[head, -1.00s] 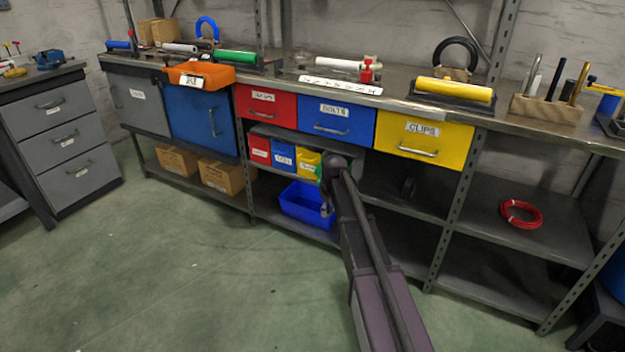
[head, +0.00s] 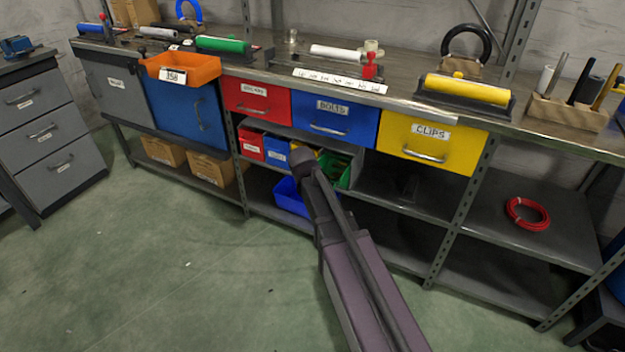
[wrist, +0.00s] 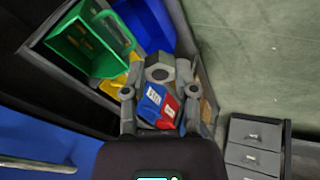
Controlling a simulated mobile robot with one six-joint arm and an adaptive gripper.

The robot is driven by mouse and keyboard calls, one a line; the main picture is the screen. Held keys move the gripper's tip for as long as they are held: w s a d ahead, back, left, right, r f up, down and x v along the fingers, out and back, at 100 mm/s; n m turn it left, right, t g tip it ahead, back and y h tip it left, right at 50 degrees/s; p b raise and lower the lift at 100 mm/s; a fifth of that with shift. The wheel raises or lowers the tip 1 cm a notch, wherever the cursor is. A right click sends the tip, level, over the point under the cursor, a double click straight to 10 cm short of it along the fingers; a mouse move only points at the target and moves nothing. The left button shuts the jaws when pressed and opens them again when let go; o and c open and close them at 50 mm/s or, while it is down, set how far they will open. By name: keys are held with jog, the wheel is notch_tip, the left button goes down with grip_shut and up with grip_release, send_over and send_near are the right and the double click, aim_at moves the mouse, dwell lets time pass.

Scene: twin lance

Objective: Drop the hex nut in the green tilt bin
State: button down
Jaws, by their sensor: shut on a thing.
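The grey hex nut (wrist: 159,73), with a dark hole, is between the fingertips of my gripper (wrist: 160,80) in the wrist view. My gripper is shut on it. The green tilt bin (wrist: 72,48) is at the upper left of the wrist view, its open inside showing. The nut is apart from it, to its right in the picture. In the head view the green bin (head: 344,173) shows just right of my arm, below the blue BOLTS drawer. My arm hides my gripper and the nut there.
Red (head: 250,144) and blue (head: 277,152) small bins stand left of my arm, with a yellow one partly hidden. A blue tub (head: 290,197) sits on the lower shelf. The BOLTS drawer (head: 334,117) and shelf uprights are close by. The floor in front is clear.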

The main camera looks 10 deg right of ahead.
jog(key=shift+w+d, duration=0.15)
jog(key=shift+w, duration=0.05)
dwell(0.3)
jog(key=shift+w+d, duration=1.35)
jog(key=shift+w, duration=0.5)
jog(key=shift+w+d, duration=1.3)
jog(key=shift+w, duration=0.55)
jog(key=shift+w+d, duration=1.35)
jog(key=shift+w, duration=0.5)
jog(key=shift+c, duration=1.6)
grip_release()
jog(key=shift+s+a, duration=0.15)
